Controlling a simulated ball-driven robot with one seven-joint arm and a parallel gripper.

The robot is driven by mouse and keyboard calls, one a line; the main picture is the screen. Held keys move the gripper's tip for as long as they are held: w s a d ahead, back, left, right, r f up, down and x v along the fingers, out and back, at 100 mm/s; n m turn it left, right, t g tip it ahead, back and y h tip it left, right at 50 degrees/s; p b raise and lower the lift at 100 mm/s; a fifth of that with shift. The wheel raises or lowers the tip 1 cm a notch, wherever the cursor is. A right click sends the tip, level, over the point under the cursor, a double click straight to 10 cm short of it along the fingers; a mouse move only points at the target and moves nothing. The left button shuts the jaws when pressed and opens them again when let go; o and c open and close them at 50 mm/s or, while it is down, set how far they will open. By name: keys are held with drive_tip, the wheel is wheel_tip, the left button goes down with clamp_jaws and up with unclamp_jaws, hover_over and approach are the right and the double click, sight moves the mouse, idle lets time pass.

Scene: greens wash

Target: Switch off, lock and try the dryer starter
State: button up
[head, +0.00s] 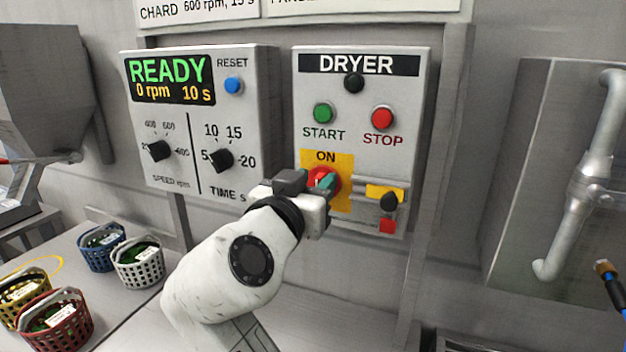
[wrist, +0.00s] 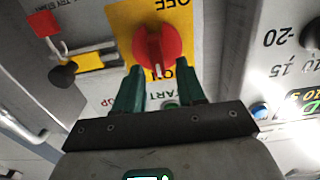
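The dryer starter (head: 361,120) is a grey wall box with a green START button (head: 323,113), a red STOP button (head: 382,118) and a dark round lamp above them. Its red rotary switch (wrist: 157,45) sits on a yellow plate (head: 341,163); its white mark points toward ON. My gripper (head: 318,182) is at the switch, teal fingers apart on either side of its near edge; I cannot tell whether they touch it. Beside the switch are a yellow slide (head: 382,191) with a black knob (head: 389,202) and a red block (head: 387,226), perhaps a padlock. My gripper partly hides the switch in the head view.
Left of the starter is a control box (head: 203,120) reading READY, 0 rpm, 10 s, with dials and a blue RESET button (head: 234,86). Several baskets of greens, including a white one (head: 138,262), stand on the lower left counter. A pipe handle (head: 590,165) projects at right.

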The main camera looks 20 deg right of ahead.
drive_tip(key=shift+c, duration=0.2)
clamp_jaws()
drive_tip(key=shift+n, duration=0.3)
drive_tip(key=n, duration=0.1)
drive_tip(key=n+p, duration=0.2)
drive_tip(key=shift+w+a+n, duration=0.25)
drive_tip(key=shift+n, duration=0.15)
drive_tip(key=n+p, duration=0.2)
drive_tip(key=n, duration=0.1)
drive_tip(key=n+p, duration=0.1)
drive_tip(key=n, duration=0.1)
drive_tip(key=shift+w+a+f, duration=0.15)
drive_tip(key=shift+w+a, duration=0.1)
drive_tip(key=shift+w+a+f+n+p, duration=0.1)
drive_tip(key=shift+f+n+p, duration=0.15)
drive_tip(key=shift+n+p, duration=1)
drive_tip(key=shift+a+f+n+p, duration=0.1)
drive_tip(key=shift+f+n+p, duration=0.15)
drive_tip(key=shift+n+p, duration=1)
drive_tip(key=shift+w+f+n+p, duration=0.2)
drive_tip(key=shift+n+p, duration=0.45)
drive_tip(key=shift+n, duration=1.15)
drive_tip(key=shift+s+f, duration=0.1)
drive_tip(key=shift+s, duration=0.05)
